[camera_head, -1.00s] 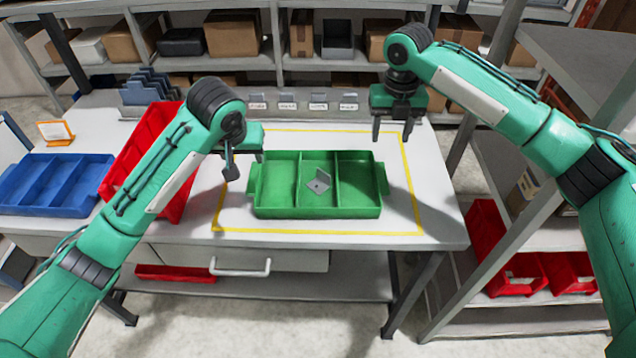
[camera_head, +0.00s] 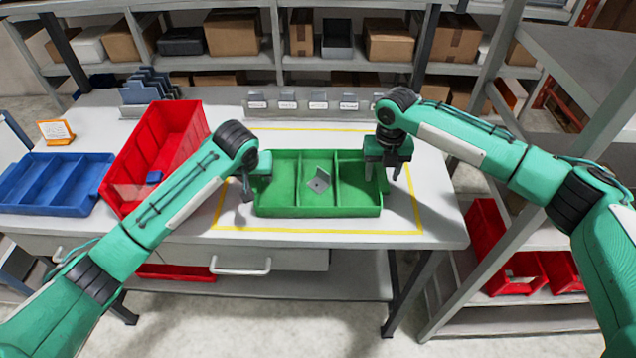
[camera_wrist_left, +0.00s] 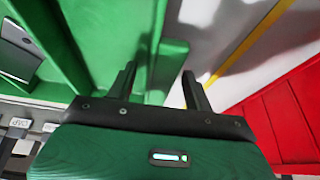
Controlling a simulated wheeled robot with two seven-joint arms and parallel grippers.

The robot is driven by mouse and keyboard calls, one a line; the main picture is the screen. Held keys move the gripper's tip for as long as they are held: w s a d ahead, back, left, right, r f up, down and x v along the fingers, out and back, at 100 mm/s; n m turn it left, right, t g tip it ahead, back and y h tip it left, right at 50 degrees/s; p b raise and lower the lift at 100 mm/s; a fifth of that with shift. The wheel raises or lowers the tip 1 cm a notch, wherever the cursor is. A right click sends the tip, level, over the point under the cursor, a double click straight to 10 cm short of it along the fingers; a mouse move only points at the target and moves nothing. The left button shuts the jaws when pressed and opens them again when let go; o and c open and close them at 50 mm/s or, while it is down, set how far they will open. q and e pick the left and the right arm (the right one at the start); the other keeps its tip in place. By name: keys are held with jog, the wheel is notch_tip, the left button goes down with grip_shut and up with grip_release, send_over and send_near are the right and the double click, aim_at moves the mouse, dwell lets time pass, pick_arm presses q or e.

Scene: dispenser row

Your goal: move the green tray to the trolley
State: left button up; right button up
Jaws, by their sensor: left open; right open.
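The green tray (camera_head: 275,203) lies on the table inside a yellow outline. It has three compartments, and a grey bracket (camera_head: 319,180) sits in the middle one. My left gripper (camera_head: 248,190) is open at the tray's left end. In the left wrist view, its fingers (camera_wrist_left: 160,90) stand either side of the tray's green end handle (camera_wrist_left: 168,65), with the tray wall (camera_wrist_left: 70,50) to the left. My right gripper (camera_head: 384,172) is open at the tray's right end, its fingers around or just above that handle. I cannot make out a trolley.
A red bin (camera_head: 125,178) with a small blue piece stands left of the tray, and a blue tray (camera_head: 50,182) lies further left. Labelled holders (camera_head: 318,104) line the table's back. A grey rack with red bins (camera_head: 492,262) stands on the right.

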pick_arm(q)
grip_shut()
pick_arm(e)
grip_shut()
pick_arm(q)
jog(key=shift+r, duration=0.15)
pick_arm(e)
jog(key=shift+r, duration=0.15)
